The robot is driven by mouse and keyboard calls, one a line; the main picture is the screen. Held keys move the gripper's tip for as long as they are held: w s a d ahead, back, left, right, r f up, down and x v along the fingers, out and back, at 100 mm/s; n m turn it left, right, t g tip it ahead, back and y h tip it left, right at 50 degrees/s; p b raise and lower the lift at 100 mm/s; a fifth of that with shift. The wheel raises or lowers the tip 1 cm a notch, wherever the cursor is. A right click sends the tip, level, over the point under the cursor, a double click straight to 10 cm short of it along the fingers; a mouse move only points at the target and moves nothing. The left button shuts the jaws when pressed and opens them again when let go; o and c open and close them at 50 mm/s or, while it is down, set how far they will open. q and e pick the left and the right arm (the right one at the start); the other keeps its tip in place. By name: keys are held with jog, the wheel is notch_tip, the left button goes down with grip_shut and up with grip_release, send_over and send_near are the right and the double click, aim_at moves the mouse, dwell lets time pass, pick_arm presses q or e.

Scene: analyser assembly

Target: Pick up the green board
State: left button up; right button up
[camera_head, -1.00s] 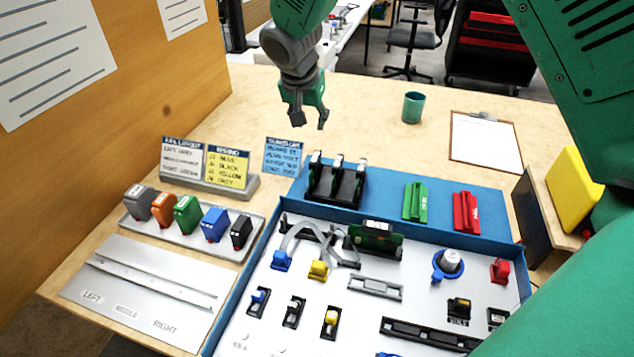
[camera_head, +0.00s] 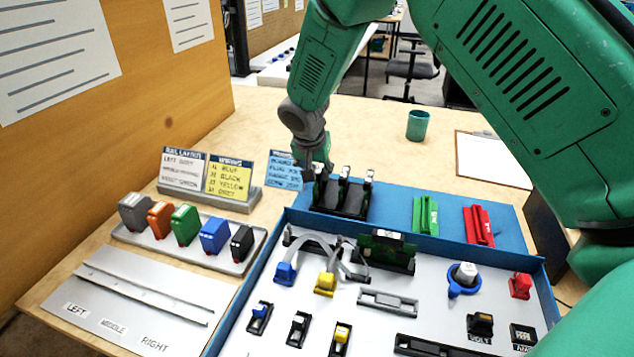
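A green board (camera_head: 386,250) stands upright in a black holder inside the blue-rimmed tray, behind a grey slotted bar. Loops of grey cable lie just left of it. My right gripper (camera_head: 316,168) points down at the left end of the black slotted rack (camera_head: 341,197), behind and left of the board and apart from it. Its fingertips merge with the rack's left post, so their gap and any contact are unclear. My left gripper is not in view.
The blue tray (camera_head: 284,232) holds plugs, switches and a white knob. A green block (camera_head: 425,214) and a red block (camera_head: 478,225) lie on the blue strip behind. Coloured modules (camera_head: 186,225) and sign cards (camera_head: 229,178) stand left. A cup (camera_head: 417,125) stands behind.

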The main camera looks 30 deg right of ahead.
aim_at(325, 187)
jog(key=x, duration=0.3)
jog(key=d+x, duration=0.1)
jog(key=x, duration=0.2)
jog(key=shift+s+r+b, duration=0.1)
jog(key=shift+r+b, duration=0.05)
jog(key=shift+b, duration=0.2)
jog(key=shift+d, duration=0.25)
jog(key=shift+a, duration=0.15)
jog(key=shift+a+r, duration=0.1)
jog(key=shift+a, duration=0.15)
jog(key=c, duration=0.5)
jog(key=shift+a+r, duration=0.1)
jog(key=shift+a, duration=0.25)
grip_shut()
jog(key=shift+d, duration=0.45)
pick_arm(q)
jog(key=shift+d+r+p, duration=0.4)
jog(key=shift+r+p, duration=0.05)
jog(key=shift+p, duration=0.3)
pick_arm(e)
notch_tip(325, 187, up, 10)
jog(key=shift+f, duration=0.1)
